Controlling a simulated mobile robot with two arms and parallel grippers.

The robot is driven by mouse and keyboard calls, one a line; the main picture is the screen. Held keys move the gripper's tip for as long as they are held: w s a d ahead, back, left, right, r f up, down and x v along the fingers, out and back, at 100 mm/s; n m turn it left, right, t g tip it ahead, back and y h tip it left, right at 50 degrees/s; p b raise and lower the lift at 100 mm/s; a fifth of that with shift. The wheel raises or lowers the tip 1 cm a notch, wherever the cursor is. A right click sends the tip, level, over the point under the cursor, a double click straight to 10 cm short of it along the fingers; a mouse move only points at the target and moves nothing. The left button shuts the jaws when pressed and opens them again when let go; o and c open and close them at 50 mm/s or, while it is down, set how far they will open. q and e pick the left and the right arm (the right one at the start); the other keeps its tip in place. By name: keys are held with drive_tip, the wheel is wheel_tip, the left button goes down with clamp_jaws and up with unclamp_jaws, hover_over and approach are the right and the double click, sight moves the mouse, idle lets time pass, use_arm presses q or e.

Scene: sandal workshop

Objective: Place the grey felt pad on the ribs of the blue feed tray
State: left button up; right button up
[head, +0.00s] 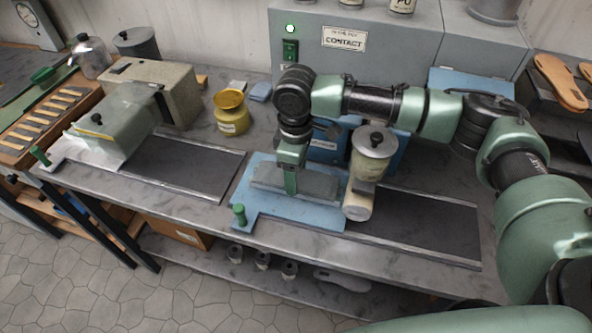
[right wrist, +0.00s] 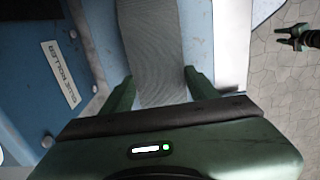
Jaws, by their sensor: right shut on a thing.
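The grey felt pad (head: 318,186) is a long flat strip over the blue feed tray (head: 262,214), lying lengthwise from left to right. My right gripper (head: 290,185) points down and is shut across the pad's middle. In the right wrist view the pad (right wrist: 152,45) runs away between the two green fingers (right wrist: 160,85). The pad hides the tray's ribs, and I cannot tell whether it touches them or is slightly above. My left gripper (right wrist: 288,37) seems to show small in the right wrist view, over the floor, its fingers apart.
The glue roller (head: 357,200) with its lidded pot (head: 373,150) stands just right of the pad. A dark belt (head: 418,225) lies beyond it. A green knob (head: 239,213) stands at the tray's front left corner. A yellow jar (head: 231,115) stands behind, left of my arm.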

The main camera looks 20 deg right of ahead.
drive_tip(key=o, duration=1.2)
drive_tip(key=shift+f, duration=0.1)
wheel_tip(320, 180, up, 12)
drive_tip(key=shift+r+b, duration=0.15)
drive_tip(key=shift+b, duration=1)
